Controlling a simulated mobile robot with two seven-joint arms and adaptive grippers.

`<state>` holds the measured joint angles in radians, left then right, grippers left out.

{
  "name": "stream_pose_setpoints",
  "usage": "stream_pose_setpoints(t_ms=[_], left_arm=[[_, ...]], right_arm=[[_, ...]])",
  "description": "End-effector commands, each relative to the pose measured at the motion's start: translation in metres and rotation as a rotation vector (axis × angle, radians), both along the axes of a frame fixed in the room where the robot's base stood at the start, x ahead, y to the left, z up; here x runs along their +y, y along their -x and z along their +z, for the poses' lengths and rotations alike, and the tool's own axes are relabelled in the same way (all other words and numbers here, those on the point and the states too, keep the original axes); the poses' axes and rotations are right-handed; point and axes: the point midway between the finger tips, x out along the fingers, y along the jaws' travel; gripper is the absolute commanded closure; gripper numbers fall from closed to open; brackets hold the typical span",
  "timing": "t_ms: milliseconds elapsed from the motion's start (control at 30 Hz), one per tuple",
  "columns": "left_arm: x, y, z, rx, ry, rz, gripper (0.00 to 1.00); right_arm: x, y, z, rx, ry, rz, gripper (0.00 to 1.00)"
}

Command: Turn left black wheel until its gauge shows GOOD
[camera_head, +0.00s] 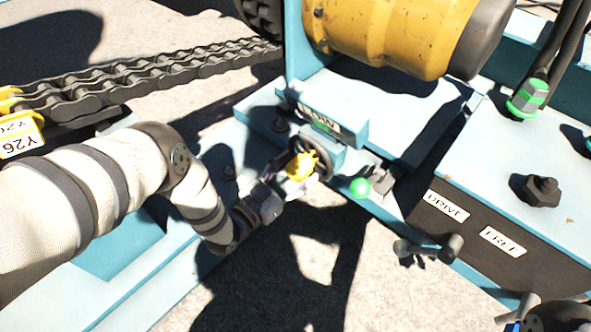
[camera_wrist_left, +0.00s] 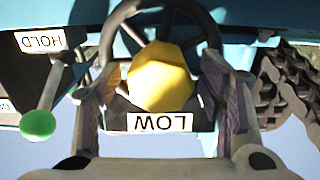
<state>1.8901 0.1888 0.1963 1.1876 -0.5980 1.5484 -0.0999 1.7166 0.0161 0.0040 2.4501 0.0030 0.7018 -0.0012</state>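The black wheel (camera_head: 322,162) stands in front of the blue machine, with a faceted yellow hub (camera_head: 302,166) at its middle. It also shows in the left wrist view, its rim (camera_wrist_left: 125,12) and spokes behind the yellow hub (camera_wrist_left: 160,80). The gauge label (camera_wrist_left: 160,122) beside the hub reads LOW, upside down in that view. My left gripper (camera_head: 292,178) is at the wheel. In the left wrist view its two fingers (camera_wrist_left: 160,95) are apart on either side of the hub, with gaps between. At the lower right of the head view, a dark part seems mine; its gripper state is unclear.
A lever with a green knob (camera_head: 359,187) is close beside the wheel; a HOLD label (camera_wrist_left: 41,40) is near it. A yellow drum (camera_head: 385,35) is above and a heavy chain (camera_head: 150,72) at upper left. DRIVE (camera_head: 446,205) and FREE (camera_head: 502,241) labels are to the right.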

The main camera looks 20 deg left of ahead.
Motion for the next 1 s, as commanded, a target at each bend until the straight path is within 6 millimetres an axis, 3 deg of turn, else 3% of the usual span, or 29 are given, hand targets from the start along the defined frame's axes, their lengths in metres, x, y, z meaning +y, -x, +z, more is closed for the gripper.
stream_pose_setpoints(t_ms=[167,400,600,1000], left_arm=[[0.004,0.011,-0.001,0.003,0.000,0.001,0.37],[0.026,0.071,-0.001,0.005,0.000,0.002,0.37],[0.038,0.106,-0.001,0.002,0.000,0.001,0.37],[0.041,0.113,0.000,0.000,0.000,0.000,0.37]], right_arm=[[0.000,0.000,0.000,0.000,0.000,0.000,0.60],[0.000,0.000,0.000,0.000,0.000,0.000,0.60],[0.000,0.000,0.000,0.000,0.000,0.000,0.60],[0.000,0.000,0.000,0.000,0.000,0.000,0.60]])
